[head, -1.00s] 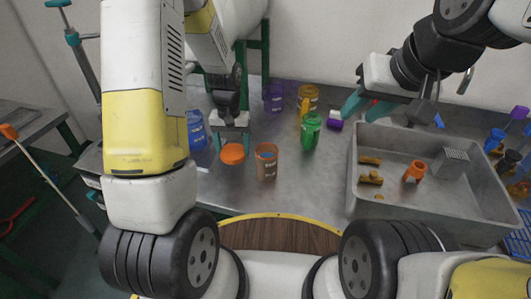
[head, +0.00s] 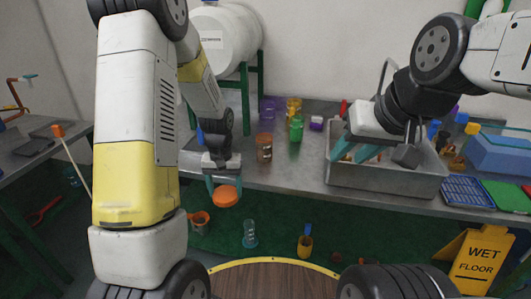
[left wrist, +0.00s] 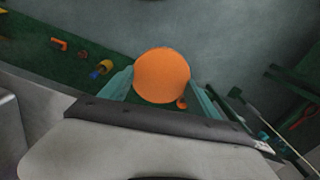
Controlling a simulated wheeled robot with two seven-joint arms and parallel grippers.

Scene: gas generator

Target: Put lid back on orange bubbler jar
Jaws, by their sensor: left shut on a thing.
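The orange lid (head: 225,196) is round and flat. My left gripper (head: 224,190) is shut on it, with a teal finger on each side, and holds it in front of the table over the green floor. The lid (left wrist: 162,76) also fills the space between the fingers in the left wrist view. The orange bubbler jar (head: 264,149) stands upright on the metal table, up and right of the lid and apart from it. Its top looks uncovered, but it is small in view.
Green (head: 296,129), yellow (head: 293,106) and purple (head: 267,110) jars stand near the orange jar. A grey tub (head: 390,177) is at the right. A yellow wet-floor sign (head: 474,262) and loose vessels, including a clear one (head: 250,234), are on the floor.

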